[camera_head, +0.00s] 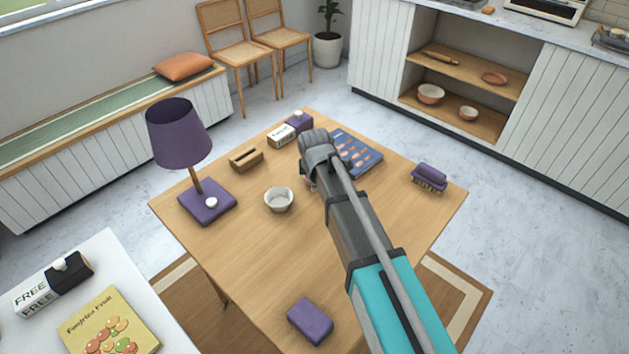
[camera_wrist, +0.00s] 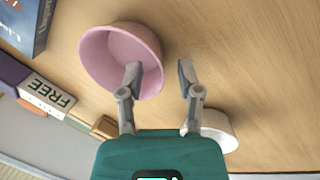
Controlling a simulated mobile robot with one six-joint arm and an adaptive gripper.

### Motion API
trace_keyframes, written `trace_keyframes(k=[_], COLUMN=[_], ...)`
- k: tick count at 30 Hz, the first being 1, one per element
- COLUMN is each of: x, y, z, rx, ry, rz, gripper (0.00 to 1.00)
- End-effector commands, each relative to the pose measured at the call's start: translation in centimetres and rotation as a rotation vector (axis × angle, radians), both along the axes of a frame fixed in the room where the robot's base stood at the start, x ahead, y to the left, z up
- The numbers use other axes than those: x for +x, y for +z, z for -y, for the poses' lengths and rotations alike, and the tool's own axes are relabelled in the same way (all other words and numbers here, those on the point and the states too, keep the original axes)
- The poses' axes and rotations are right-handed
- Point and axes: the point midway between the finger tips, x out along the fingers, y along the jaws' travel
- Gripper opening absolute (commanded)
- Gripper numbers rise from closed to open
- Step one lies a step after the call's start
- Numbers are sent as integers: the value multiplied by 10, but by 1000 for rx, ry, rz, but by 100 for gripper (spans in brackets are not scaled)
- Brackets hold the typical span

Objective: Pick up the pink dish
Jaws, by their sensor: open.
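The pink dish (camera_wrist: 103,55) is a round bowl at the upper left of the wrist view, its open side showing. My gripper (camera_wrist: 160,70) is open. One finger overlaps the bowl's inside and the other is outside its right wall, so the near rim lies between them in the picture. I cannot tell whether either finger touches it. In the head view my arm reaches over the wooden table and hides most or all of the dish.
A white bowl (camera_head: 279,205) stands close by on the table (camera_head: 265,260). A blue book (camera_head: 358,152), purple brush (camera_head: 429,176), carton (camera_head: 281,136), wooden block (camera_head: 246,159), purple lamp (camera_head: 179,135) and purple block (camera_head: 310,320) surround the arm. The table's front middle is clear.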

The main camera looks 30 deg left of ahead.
Motion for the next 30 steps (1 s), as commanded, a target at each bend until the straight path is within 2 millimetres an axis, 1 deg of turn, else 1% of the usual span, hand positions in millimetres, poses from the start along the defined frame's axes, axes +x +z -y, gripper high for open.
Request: trace_keyframes(k=[2,19,20,21,23,24,27,30], x=[1,1,1,1,1,1,1,1], y=[-3,-2,-2,-2,-2,-2,-2,-2], z=[0,0,0,0,0,0,0,0], rx=[0,0,0,0,0,0,0,0], ry=[0,0,0,-1,-1,-1,-1,-1], rz=[0,0,0,0,0,0,0,0], gripper=[46,46,44,37,26,18,0,0])
